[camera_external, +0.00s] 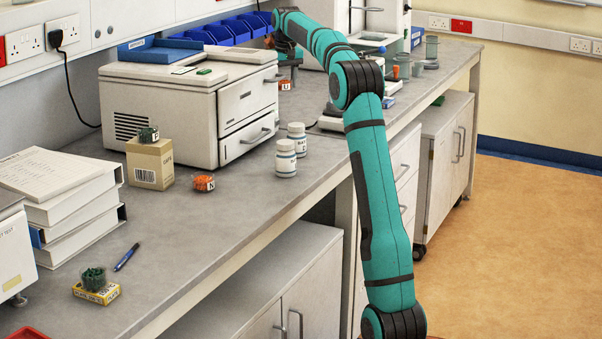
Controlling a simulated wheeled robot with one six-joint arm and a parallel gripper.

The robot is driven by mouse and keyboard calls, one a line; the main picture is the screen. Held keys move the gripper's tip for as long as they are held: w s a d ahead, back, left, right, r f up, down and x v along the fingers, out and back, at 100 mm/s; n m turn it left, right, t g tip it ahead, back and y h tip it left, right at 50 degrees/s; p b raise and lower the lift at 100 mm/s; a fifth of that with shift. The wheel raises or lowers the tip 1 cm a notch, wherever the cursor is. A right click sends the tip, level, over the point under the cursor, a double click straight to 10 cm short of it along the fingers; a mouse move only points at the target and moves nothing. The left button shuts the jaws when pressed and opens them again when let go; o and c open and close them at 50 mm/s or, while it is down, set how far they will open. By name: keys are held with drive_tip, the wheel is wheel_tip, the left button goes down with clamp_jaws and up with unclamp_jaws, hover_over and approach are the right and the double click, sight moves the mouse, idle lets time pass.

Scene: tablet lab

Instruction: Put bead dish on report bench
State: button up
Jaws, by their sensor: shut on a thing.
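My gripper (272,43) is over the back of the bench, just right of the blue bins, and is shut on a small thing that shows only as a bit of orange. It is too small and hidden to tell its shape. Several small labelled dishes of beads show: an orange dish (204,183) on the bench, a green dish (148,135) on a cardboard box, a green dish (94,279) on a yellow box, and an orange dish (285,86) below my gripper. The long grey bench (215,255) runs from front left to back right; I cannot tell which part is the report bench.
A white printer-like machine (190,115) stands left of my gripper, with blue bins (235,28) behind. White bottles (286,158), a cardboard box (150,163), binders (75,215) and a pen (127,257) stand or lie on the bench. Clear bench lies between the pen and the bottles.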

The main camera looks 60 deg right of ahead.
sight(283, 120)
drive_tip(key=shift+f, duration=5.05)
drive_tip(key=o, duration=1)
drive_tip(key=shift+f, duration=0.1)
drive_tip(key=r, duration=0.8)
drive_tip(key=s+a+r, duration=0.1)
drive_tip(key=r, duration=0.3)
drive_tip(key=shift+r, duration=0.1)
